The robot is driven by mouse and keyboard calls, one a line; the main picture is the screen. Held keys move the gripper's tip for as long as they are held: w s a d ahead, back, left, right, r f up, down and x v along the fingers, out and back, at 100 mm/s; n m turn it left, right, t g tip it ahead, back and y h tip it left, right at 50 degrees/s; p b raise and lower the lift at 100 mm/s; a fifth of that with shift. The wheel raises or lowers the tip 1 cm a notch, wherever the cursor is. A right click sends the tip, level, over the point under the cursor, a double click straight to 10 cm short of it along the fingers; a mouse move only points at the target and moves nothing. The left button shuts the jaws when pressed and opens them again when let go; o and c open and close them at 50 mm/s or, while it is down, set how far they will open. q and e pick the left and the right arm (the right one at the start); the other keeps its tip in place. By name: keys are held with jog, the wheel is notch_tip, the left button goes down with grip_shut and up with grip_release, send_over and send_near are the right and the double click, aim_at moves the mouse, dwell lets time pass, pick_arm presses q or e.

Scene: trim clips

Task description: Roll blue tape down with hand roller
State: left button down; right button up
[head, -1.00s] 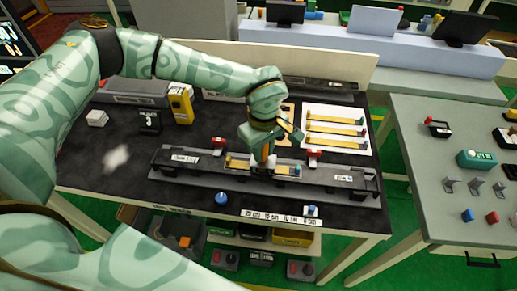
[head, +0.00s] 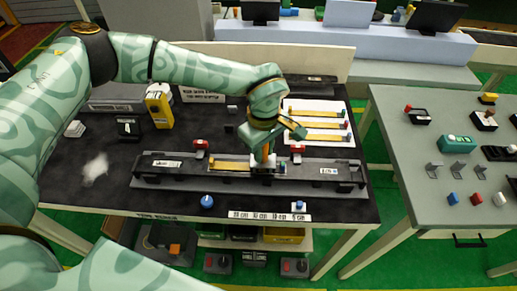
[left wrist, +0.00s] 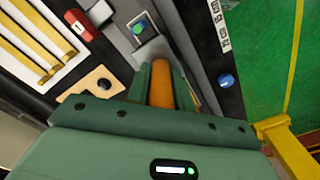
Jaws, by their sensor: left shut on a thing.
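My left gripper (head: 264,140) is shut on the hand roller, whose orange handle (left wrist: 162,85) shows between the fingers in the left wrist view. The roller's pale lower end (head: 262,161) is down at the gold tape strip (head: 230,164) in the long dark fixture (head: 200,183). I cannot tell whether it touches the strip. The gripper hides part of the strip. My right gripper is out of view.
A blue knob (head: 207,201) and a label strip (head: 268,216) are in front. A grey side table (head: 400,150) stands at the right.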

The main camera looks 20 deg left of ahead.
pick_arm(q)
jog(key=shift+d+f, duration=0.1)
jog(key=shift+f, duration=0.1)
notch_tip(320, 180, up, 8)
jog(key=p, duration=0.6)
jog(key=shift+w+r, duration=0.1)
jog(key=shift+r, duration=0.15)
jog(key=shift+f, duration=0.1)
dwell(0.4)
